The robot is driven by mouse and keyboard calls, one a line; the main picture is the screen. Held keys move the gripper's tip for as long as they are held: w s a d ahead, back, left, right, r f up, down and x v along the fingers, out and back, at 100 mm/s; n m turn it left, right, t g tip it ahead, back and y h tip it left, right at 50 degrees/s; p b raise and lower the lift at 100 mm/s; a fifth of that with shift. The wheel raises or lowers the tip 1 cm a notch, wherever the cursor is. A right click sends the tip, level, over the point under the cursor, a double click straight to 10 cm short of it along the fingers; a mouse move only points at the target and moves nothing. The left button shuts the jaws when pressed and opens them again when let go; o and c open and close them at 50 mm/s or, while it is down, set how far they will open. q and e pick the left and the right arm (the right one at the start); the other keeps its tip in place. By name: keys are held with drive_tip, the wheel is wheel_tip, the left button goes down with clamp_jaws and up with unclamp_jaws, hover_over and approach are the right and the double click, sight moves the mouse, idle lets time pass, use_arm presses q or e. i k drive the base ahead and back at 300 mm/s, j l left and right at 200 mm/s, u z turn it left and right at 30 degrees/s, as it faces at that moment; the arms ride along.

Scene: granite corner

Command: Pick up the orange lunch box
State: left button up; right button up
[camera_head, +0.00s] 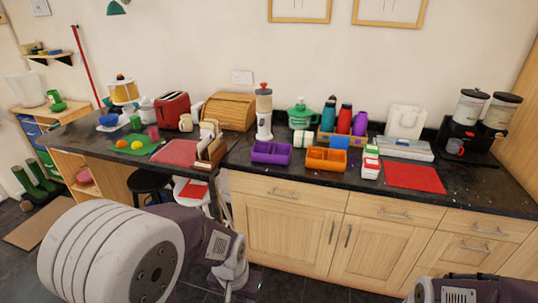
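The orange lunch box (327,159) is an open, divided tray on the dark granite counter, right of the purple lunch box (271,153). It lies near the counter's front edge, with nothing touching its top. My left arm comes in at the lower left and its wrist end hangs low in front of the cabinets, well below and left of the orange box. My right arm shows only as a piece at the bottom right corner. Neither gripper's fingers show in the picture.
A red mat (415,177) lies farther right. Drawers and cabinet doors (285,230) are below the counter.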

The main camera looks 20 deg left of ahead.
sight(332, 159)
drive_tip(key=i+l, duration=0.3)
drive_tip(key=i, duration=0.15)
drive_tip(key=i+l, duration=0.3)
drive_tip(key=i, duration=0.15)
drive_tip(key=i+l, duration=0.3)
drive_tip(key=i+j, duration=0.05)
drive_tip(key=i, duration=0.05)
